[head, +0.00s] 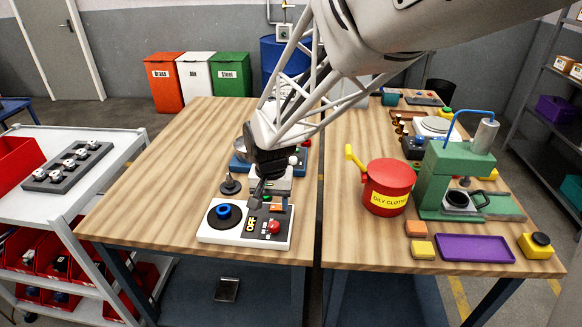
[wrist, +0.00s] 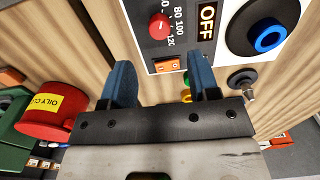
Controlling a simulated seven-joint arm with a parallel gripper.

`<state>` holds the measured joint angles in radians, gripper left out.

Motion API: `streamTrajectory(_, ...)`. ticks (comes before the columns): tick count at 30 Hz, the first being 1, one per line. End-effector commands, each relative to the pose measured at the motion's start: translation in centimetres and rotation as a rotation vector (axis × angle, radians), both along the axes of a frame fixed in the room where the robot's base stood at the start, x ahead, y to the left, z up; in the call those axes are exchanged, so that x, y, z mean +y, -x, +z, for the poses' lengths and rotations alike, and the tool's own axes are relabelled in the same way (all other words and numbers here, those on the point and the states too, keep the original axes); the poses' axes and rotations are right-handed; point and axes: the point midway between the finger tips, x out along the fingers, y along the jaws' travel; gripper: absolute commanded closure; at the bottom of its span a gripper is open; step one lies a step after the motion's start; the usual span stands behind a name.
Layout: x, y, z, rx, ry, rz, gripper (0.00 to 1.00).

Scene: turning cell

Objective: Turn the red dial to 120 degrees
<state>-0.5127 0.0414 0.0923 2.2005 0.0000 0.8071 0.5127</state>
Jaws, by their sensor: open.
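The red dial (head: 274,227) sits on the dark strip of a white control box (head: 225,237) at the front of the left bench. In the wrist view the red dial (wrist: 159,27) is near the top, beside a scale with 80, 100 and 120 printed on it. Its exact setting is too small to tell. My gripper (head: 260,194) is above the rear of the box, behind the dial in the head view. In the wrist view its two blue fingers (wrist: 162,78) are apart with nothing between them, and the dial is beyond their tips.
The box also carries a blue-ringed black knob (head: 223,211), an OFF label (wrist: 208,22) and an orange switch (wrist: 166,65). A dark post on a round base (head: 231,186) stands behind it. A red oily-cloth can (head: 388,187) and green press (head: 445,180) stand on the right bench.

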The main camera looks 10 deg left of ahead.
Motion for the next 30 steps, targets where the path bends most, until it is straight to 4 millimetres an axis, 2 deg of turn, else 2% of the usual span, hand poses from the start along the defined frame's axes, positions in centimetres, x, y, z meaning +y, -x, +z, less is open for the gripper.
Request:
streamTrajectory(11, 0.0, 0.0, -0.9, 0.002, 0.001, 0.000, 0.45)
streamTrajectory(30, -0.1, 0.0, -7.2, 0.002, 0.001, 0.000, 0.45)
